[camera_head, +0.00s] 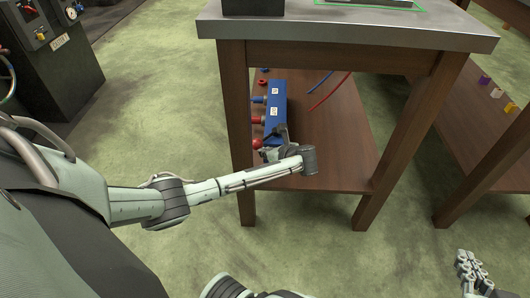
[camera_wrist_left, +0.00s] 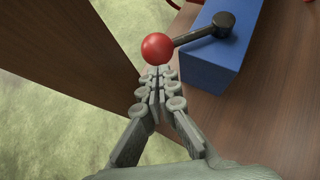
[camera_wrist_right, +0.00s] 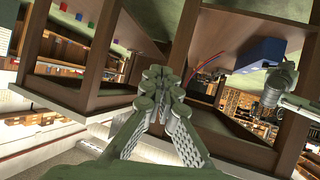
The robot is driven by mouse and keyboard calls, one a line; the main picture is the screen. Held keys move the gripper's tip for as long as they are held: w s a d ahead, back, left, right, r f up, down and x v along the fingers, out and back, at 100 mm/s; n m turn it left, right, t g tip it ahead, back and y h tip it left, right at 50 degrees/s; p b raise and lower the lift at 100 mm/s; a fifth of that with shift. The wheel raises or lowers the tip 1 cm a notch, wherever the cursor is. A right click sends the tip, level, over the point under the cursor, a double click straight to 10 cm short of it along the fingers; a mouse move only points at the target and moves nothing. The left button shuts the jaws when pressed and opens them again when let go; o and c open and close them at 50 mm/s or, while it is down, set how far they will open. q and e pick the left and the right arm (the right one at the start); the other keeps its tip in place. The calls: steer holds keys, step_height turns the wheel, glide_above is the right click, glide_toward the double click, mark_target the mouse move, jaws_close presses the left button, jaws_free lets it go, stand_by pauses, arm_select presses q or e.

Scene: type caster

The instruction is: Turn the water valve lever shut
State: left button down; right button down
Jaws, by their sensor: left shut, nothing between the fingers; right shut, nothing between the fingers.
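The valve unit is a blue box (camera_head: 276,100) on the table's lower shelf. Its black lever (camera_wrist_left: 202,34) ends in a red ball knob (camera_wrist_left: 157,48), which points toward the table leg at the left. In the head view the red knob (camera_head: 257,144) shows just beside my left gripper (camera_head: 268,153). In the left wrist view my left gripper (camera_wrist_left: 156,82) is shut and empty, its fingertips right at the knob's near side; I cannot tell whether they touch. My right gripper (camera_head: 468,268) is shut and empty, away at the lower right; it also shows in the right wrist view (camera_wrist_right: 161,80).
The table's wooden legs (camera_head: 236,130) and metal top (camera_head: 350,32) frame the shelf (camera_head: 335,140). A dark machine with gauges (camera_head: 50,60) stands at the left.

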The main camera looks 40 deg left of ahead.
arm_select(q)
steer(key=shift+s+a+p, duration=0.2)
steer(key=shift+a+p, duration=0.5)
steer(key=shift+p, duration=0.4)
arm_select(e)
steer(key=s+d+f+m+g+h, duration=0.1)
steer(key=s+d+f+g+h, duration=0.2)
steer(key=s+d+f+g, duration=0.2)
steer(key=s+d+f, duration=0.1)
steer(key=s+d, duration=0.1)
steer(key=d, duration=0.1)
steer(key=shift+s+f+g, duration=0.25)
steer(key=shift+f+g, duration=0.05)
steer(key=shift+f, duration=0.1)
